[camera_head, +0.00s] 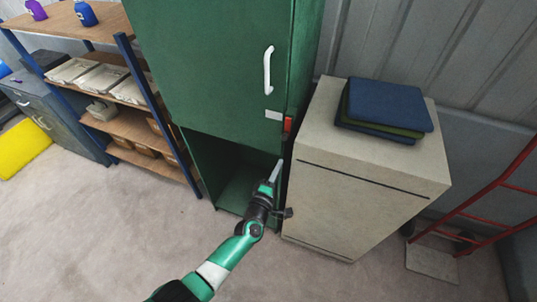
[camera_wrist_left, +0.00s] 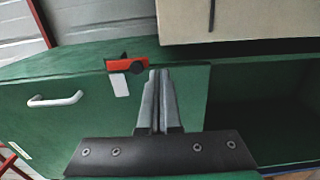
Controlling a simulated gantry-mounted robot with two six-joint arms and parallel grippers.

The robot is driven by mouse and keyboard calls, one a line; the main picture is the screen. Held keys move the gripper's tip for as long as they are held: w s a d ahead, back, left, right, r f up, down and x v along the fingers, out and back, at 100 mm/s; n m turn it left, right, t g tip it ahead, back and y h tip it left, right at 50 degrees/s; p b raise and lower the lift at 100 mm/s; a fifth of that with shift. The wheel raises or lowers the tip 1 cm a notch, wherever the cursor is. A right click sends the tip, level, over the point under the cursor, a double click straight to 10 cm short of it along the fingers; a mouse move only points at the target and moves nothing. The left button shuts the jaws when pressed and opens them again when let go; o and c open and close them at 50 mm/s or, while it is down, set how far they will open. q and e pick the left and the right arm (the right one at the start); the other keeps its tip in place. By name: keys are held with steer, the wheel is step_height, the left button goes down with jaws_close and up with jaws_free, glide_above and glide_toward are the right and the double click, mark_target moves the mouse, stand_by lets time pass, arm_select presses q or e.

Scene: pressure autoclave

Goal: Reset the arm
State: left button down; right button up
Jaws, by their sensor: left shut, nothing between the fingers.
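My left gripper (camera_head: 277,171) reaches up from the bottom of the head view and is shut and empty. It is in front of the lower right part of the green cabinet (camera_head: 205,60), by the edge of its open lower compartment (camera_head: 240,180). In the left wrist view the closed fingers (camera_wrist_left: 158,100) point towards the red latch (camera_wrist_left: 127,66) on the cabinet, just beside it. The red latch also shows in the head view (camera_head: 288,124), above the fingertips. I cannot tell whether the fingers touch the cabinet. My right gripper is not in view.
The white door handle (camera_head: 268,70) is above the gripper. A beige cabinet (camera_head: 350,190) with folded cloths (camera_head: 385,108) stands close on the right. A shelf rack (camera_head: 135,125) stands left, and a red hand truck (camera_head: 500,185) far right. The floor (camera_head: 110,240) in front is clear.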

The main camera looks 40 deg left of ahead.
arm_select(q)
steer(key=d, duration=0.5)
steer(key=shift+w+d, duration=0.15)
steer(key=shift+d, duration=0.2)
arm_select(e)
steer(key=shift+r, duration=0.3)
